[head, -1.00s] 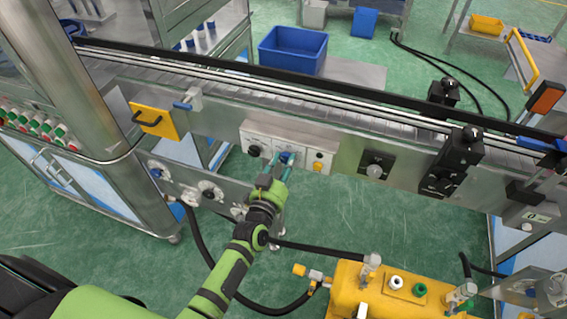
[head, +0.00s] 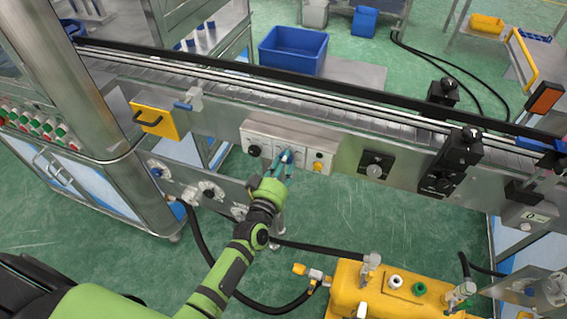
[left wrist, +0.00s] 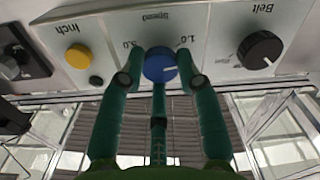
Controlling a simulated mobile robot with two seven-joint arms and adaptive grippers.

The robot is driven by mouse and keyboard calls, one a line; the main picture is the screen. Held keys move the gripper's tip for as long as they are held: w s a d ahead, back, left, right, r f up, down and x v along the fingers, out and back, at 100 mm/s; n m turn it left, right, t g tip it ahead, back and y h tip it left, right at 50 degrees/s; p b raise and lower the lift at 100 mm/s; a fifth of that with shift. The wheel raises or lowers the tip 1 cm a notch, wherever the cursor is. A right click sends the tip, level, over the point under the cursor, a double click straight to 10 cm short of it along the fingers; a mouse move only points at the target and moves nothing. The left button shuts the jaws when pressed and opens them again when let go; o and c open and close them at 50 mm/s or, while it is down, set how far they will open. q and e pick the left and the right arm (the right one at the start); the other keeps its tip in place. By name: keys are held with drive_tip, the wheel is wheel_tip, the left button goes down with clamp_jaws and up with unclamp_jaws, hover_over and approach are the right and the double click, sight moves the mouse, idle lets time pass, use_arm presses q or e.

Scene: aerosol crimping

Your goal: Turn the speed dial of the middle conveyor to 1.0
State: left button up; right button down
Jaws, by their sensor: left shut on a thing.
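The blue speed dial (left wrist: 160,65) sits on a pale control panel (left wrist: 100,25) on the conveyor's side. The left wrist view shows the panel upside down, with "Speed" and scale numbers beside the dial; a pale mark shows on the dial's right side there. My left gripper (left wrist: 161,75) has its green fingers on both sides of the dial and is shut on it. In the head view, my left gripper (head: 281,169) reaches up to the same panel (head: 306,141), partly covering the dial (head: 286,156). My right gripper is not in view.
A black Belt knob (left wrist: 260,50) and a yellow Inch button (left wrist: 78,56) flank the dial. The conveyor (head: 230,88) runs above the panel. A yellow machine (head: 400,295) with black hoses stands at the front right. Green floor is open below the panel.

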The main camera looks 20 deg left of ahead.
use_arm(q)
drive_tip(key=shift+w+a+r+n, duration=0.1)
drive_tip(key=shift+r+n, duration=0.05)
drive_tip(key=shift+n, duration=0.9)
drive_tip(key=shift+r+n, duration=0.1)
drive_tip(key=shift+n, duration=0.95)
drive_tip(key=o, duration=1.1)
drive_tip(key=shift+o, duration=0.2)
drive_tip(key=shift+f, duration=0.1)
drive_tip(key=shift+f, duration=0.1)
drive_tip(key=s, duration=1.2)
drive_tip(key=shift+a, duration=0.2)
